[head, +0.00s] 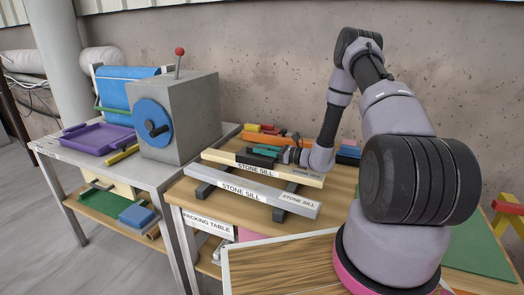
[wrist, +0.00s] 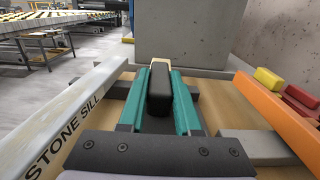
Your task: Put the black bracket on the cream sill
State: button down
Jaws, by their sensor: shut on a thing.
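My gripper (wrist: 160,92) has teal fingers shut on the black bracket (wrist: 159,88), which sits between them in the wrist view. In the head view my gripper (head: 265,151) is low over the cream sill (head: 222,159), with the dark bracket (head: 256,159) at its fingers. The cream sill lies behind a grey sill and carries a "STONE SILL" label. In the wrist view its end (wrist: 144,48) shows beyond the bracket, the rest hidden under my gripper. I cannot tell whether the bracket touches the sill.
The grey sill (head: 235,189) lies in front, on dark supports. An orange bar (wrist: 275,115) lies right of my gripper in the wrist view, with red and yellow blocks (wrist: 285,82) beyond. A grey box with a blue wheel (head: 152,123) and a purple tray (head: 99,139) stand left.

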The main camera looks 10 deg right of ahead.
jog(key=shift+f, duration=0.15)
jog(key=c, duration=0.6)
grip_release()
